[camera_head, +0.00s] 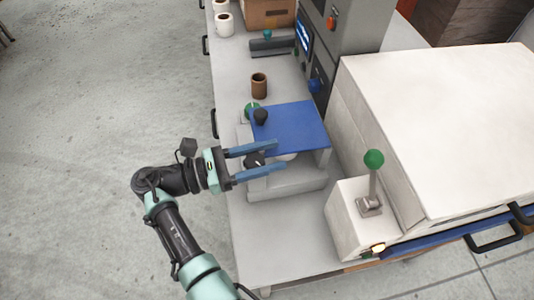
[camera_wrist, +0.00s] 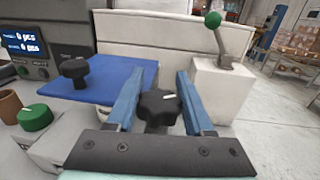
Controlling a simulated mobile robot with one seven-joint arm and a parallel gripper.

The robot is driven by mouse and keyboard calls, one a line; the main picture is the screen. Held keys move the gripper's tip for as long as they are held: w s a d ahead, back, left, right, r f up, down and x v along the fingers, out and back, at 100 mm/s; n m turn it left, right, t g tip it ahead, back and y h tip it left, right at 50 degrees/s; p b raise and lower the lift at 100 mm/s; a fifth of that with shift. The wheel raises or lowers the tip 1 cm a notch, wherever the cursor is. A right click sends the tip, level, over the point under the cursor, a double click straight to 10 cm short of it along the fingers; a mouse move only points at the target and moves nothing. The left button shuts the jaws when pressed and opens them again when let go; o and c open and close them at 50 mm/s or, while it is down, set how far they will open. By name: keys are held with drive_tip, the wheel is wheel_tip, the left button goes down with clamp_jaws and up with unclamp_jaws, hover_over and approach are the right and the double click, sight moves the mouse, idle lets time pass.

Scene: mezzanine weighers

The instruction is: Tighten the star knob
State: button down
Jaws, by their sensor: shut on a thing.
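The star knob (camera_wrist: 160,106) is black with a white mark on top. It sits between my gripper's two blue fingers in the wrist view. In the head view the knob (camera_head: 254,160) shows at the near side of a grey device (camera_head: 290,185) with a blue plate (camera_head: 298,125). My gripper (camera_head: 281,155) is shut on the knob, reaching in from the left. Its fingers extend past the knob towards the device. The knob's stem and underside are mostly hidden in the wrist view.
A second black knob (camera_wrist: 75,70) stands on the blue plate, with a green knob (camera_wrist: 35,117) beside the plate. A brown cup (camera_head: 259,86) stands behind. A white box with a green-topped lever (camera_head: 373,160) is at right. The front bench top (camera_head: 270,240) is clear.

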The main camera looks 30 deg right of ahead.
drive_tip(key=shift+c, duration=1.4)
unclamp_jaws()
drive_tip(key=w+a+b, duration=0.2)
drive_tip(key=a+b, duration=0.1)
drive_tip(key=a, duration=0.9)
drive_tip(key=shift+w+a, duration=0.15)
drive_tip(key=shift+a, duration=0.2)
